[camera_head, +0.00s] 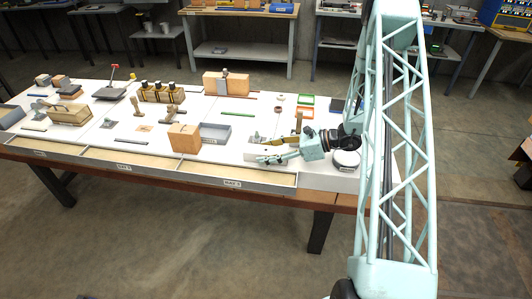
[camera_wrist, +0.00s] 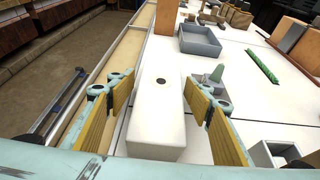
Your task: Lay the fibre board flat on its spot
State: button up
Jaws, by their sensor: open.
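I cannot tell for certain which thing is the fibre board. A small flat tan square (camera_head: 145,128) lies on the white table top in the head view. A grey board-like piece leans on an orange-brown block (camera_head: 213,82) at the back of the table. My gripper (camera_head: 262,151) is open and low over the table's right part. In the wrist view its yellow-padded fingers (camera_wrist: 160,88) stand apart on either side of a white block (camera_wrist: 157,112) with a dark round hole. The fingers do not visibly grip it.
A grey open tray (camera_wrist: 200,42) lies ahead of the gripper, with a green strip (camera_wrist: 262,66) to its right. A tan box (camera_head: 184,139) stands near the table's front edge. Shallow trays (camera_head: 130,160) run along that edge. Several small items crowd the table's left half.

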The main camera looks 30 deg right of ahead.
jog(key=shift+r, duration=0.1)
jog(key=shift+r, duration=0.1)
jog(key=shift+p+v, duration=1.25)
jog(key=shift+v, duration=4.75)
jog(key=shift+a+r, duration=0.15)
